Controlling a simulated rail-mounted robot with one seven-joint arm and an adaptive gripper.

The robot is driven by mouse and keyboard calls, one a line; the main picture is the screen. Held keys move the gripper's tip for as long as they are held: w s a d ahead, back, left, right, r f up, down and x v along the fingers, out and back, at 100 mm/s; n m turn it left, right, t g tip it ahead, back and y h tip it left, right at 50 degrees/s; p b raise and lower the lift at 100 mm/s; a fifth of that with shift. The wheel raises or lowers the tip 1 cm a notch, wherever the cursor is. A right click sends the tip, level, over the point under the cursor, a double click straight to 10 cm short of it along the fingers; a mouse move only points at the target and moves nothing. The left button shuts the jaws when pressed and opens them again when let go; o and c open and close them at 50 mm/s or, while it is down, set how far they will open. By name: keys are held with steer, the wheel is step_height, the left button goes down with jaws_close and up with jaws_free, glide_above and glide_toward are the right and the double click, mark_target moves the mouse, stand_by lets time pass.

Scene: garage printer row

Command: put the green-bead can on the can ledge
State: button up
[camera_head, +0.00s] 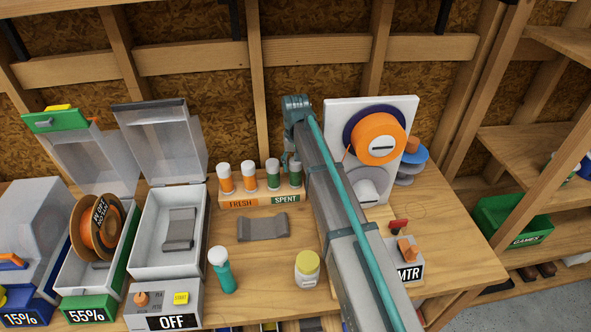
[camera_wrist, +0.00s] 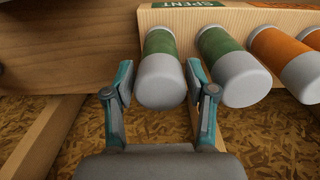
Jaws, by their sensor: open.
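Two green cans with white-grey caps stand upright on the can ledge (camera_head: 232,204), behind its SPENT label. One green can (camera_head: 273,180) stands nearer the middle. The outer green can (camera_head: 296,180) is by my gripper (camera_head: 291,160). In the wrist view, my gripper (camera_wrist: 162,92) is open, with one finger on each side of the outer green can's (camera_wrist: 160,88) cap. The other green can (camera_wrist: 230,65) is just outside the right finger. I cannot tell whether either finger touches a can. In the head view, my arm hides part of the ledge's right end.
Two orange cans (camera_head: 237,178) stand behind the FRESH label. A teal white-capped bottle (camera_head: 222,270), a yellow-lidded jar (camera_head: 307,268) and a grey pad (camera_head: 263,228) are on the bench. Open dry boxes (camera_head: 170,230) stand left; a spool stand (camera_head: 345,120) is right of the ledge.

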step_height(320, 180, up, 10)
steer(key=shift+r+b, duration=0.1)
steer(key=shift+b, duration=1.1)
